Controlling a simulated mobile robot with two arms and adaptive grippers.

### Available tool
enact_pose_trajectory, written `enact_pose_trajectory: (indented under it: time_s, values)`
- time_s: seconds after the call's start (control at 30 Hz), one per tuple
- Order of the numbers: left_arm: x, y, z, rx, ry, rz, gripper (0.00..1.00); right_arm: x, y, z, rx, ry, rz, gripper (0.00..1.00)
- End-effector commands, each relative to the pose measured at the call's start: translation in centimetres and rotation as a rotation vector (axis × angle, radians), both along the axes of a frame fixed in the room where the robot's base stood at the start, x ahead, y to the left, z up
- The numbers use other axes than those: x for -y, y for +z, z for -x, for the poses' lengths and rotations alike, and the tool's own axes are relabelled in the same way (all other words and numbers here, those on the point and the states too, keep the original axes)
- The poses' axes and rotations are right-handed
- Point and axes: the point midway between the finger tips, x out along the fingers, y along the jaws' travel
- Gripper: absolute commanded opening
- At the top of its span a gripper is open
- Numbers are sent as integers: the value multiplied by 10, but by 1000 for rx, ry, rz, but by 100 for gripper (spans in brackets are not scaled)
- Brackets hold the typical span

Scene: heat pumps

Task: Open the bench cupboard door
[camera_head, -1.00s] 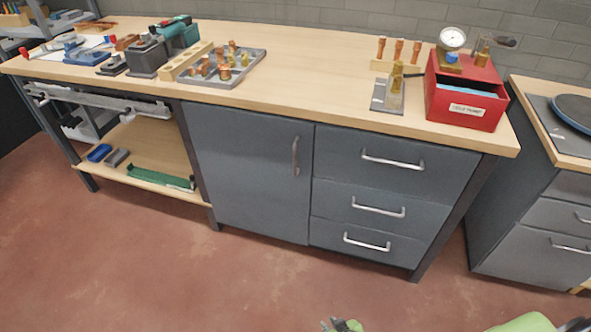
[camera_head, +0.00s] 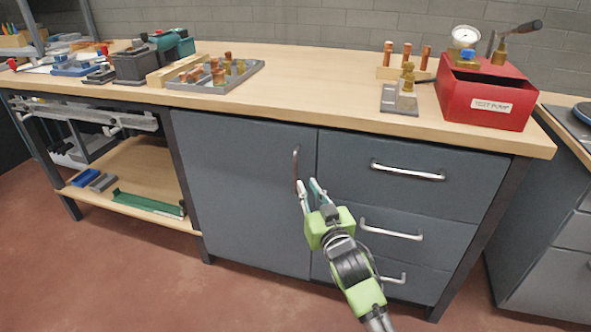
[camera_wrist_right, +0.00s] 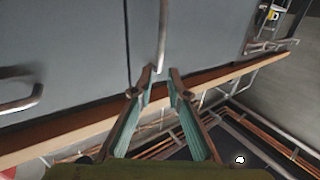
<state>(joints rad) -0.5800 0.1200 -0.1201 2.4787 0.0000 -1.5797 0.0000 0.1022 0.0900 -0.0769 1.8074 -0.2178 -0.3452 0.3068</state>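The grey bench cupboard door (camera_head: 240,195) is closed, flush with the drawer fronts beside it. Its upright metal bar handle (camera_head: 296,160) is near the door's right edge. My right gripper (camera_head: 307,182) is at the lower part of this handle, coming from below and the right. In the right wrist view the open fingers (camera_wrist_right: 161,73) point at the handle (camera_wrist_right: 162,38), whose end lies at the gap between the fingertips. I cannot tell whether they touch it. My left gripper is not in view.
Drawers with bar handles (camera_head: 408,171) are right of the door, close to my right arm. The wooden benchtop (camera_head: 320,95) overhangs above, carrying a red test pump box (camera_head: 487,100) and a grey tray (camera_head: 215,83). An open shelf (camera_head: 130,165) is at left. The floor in front is clear.

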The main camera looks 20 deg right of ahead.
Motion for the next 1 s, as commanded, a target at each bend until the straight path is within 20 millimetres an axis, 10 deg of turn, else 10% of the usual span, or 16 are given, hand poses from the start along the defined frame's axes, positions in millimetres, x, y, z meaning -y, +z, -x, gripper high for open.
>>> enact_pose_trajectory:
  time_s: [0.4, 1.0]
  values:
    - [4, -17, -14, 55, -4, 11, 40, 0, -2, -91, 0, 0, 0, 16]
    - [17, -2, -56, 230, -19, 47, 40, 0, -1, -115, -1, 1, -1, 16]
